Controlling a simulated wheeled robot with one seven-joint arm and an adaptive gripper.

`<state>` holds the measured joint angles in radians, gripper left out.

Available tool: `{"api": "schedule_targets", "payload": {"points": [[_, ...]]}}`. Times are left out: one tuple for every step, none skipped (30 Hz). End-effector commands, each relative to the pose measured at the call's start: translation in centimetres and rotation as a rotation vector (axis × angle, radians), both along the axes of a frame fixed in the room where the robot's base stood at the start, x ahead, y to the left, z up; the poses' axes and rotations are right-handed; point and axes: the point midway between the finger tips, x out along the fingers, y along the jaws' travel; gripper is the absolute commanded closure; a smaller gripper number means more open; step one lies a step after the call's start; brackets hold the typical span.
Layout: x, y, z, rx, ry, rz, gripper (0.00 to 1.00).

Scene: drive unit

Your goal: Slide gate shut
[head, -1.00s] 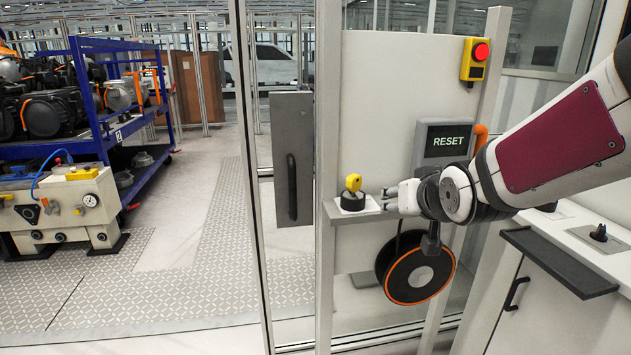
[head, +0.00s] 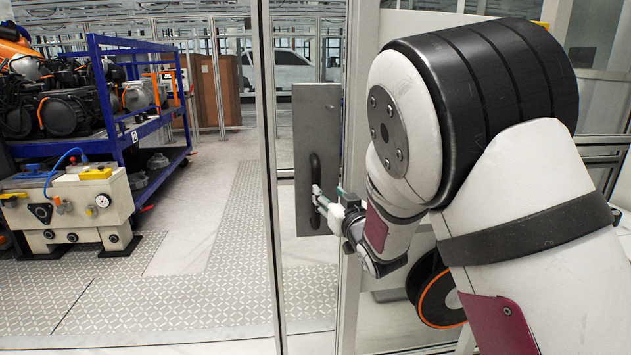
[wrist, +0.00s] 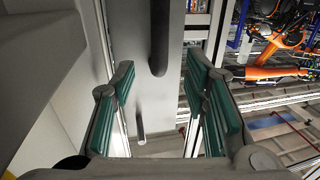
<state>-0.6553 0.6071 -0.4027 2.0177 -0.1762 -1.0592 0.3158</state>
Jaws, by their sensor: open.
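A slim metal upright (head: 268,190) stands just left of the plate. My gripper (head: 318,195) is open at the lower part of the handle, reaching in from the right. In the wrist view, the grey plate (wrist: 142,75) lies beyond my gripper (wrist: 165,100), whose green-padded fingers are spread. The dark handle (wrist: 158,40) runs down from the top between them. I cannot tell whether a finger touches it.
A blue rack (head: 120,130) with engine parts and a cream machine block (head: 85,212) stand at the left. The patterned floor (head: 215,275) between them and the gate is clear. My arm hides most of the panel at the right.

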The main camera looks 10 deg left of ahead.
Motion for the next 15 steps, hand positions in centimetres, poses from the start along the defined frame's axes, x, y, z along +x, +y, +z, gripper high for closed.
{"api": "schedule_targets", "payload": {"points": [[0.9,0.5,-0.1,0.0,-0.001,0.002,0.59],[1.4,0.8,-0.1,-0.001,-0.002,0.002,0.59],[2.1,1.2,-0.1,-0.001,-0.002,0.002,0.59],[2.7,1.5,-0.1,-0.001,-0.002,0.002,0.59],[3.2,1.8,-0.1,-0.002,-0.001,0.002,0.59],[3.9,2.1,-0.1,-0.001,-0.002,0.002,0.59],[4.4,2.4,-0.1,-0.002,-0.002,0.002,0.59],[4.9,2.6,-0.2,-0.002,0.0,0.002,0.59],[5.5,3.0,-0.1,-0.001,0.0,0.002,0.59],[6.0,3.2,-0.1,-0.002,-0.001,0.001,0.59],[6.5,3.4,-0.2,-0.002,0.0,0.001,0.59],[7.0,3.7,-0.1,-0.001,0.0,0.001,0.59],[7.4,3.9,-0.1,-0.001,0.0,0.001,0.59],[7.7,4.0,-0.1,-0.001,0.0,0.0,0.59],[8.2,4.2,-0.1,-0.002,-0.001,0.0,0.59]]}}
